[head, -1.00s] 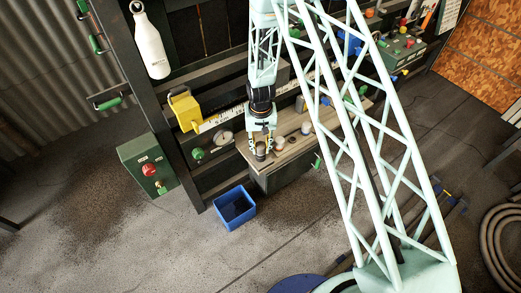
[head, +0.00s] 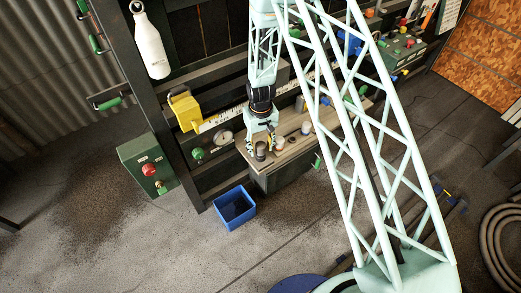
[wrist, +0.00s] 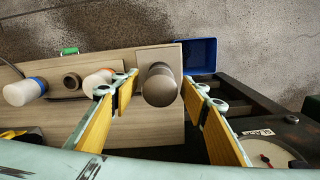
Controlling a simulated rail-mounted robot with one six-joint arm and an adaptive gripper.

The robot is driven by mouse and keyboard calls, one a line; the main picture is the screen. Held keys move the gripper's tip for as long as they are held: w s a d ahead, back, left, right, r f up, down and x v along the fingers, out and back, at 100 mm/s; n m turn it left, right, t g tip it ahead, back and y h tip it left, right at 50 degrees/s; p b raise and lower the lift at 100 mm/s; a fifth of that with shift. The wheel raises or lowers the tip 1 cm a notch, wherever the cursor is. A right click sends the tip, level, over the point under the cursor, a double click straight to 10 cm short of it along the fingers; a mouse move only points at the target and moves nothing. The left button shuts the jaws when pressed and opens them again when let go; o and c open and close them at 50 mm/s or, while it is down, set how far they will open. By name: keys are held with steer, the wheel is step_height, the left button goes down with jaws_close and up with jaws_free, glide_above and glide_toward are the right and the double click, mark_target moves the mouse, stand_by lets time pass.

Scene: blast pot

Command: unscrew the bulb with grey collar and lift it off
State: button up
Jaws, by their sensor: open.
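The bulb with the grey collar (wrist: 160,88) stands on the wooden bench top (wrist: 130,130), near its right end in the wrist view. Its rounded top faces the camera, and the collar shows only partly. My gripper (wrist: 160,77) is open, with one yellow-padded finger on each side of the bulb. Gaps show between the pads and the bulb. In the head view, my gripper (head: 261,146) is over the grey bulb (head: 261,152) at the bench's left end, and the fingers partly hide this area.
A bulb with an orange collar (wrist: 98,80), a dark socket piece (wrist: 72,82) and a white bulb with a blue collar (wrist: 24,92) stand left of the grey one. A blue bin (head: 235,208) is on the floor. A round gauge (wrist: 272,155) is close to the right finger.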

mark_target(260, 145)
steer(key=shift+r, duration=0.1)
step_height(260, 145, up, 12)
stand_by(1.0)
steer(key=shift+c, duration=1)
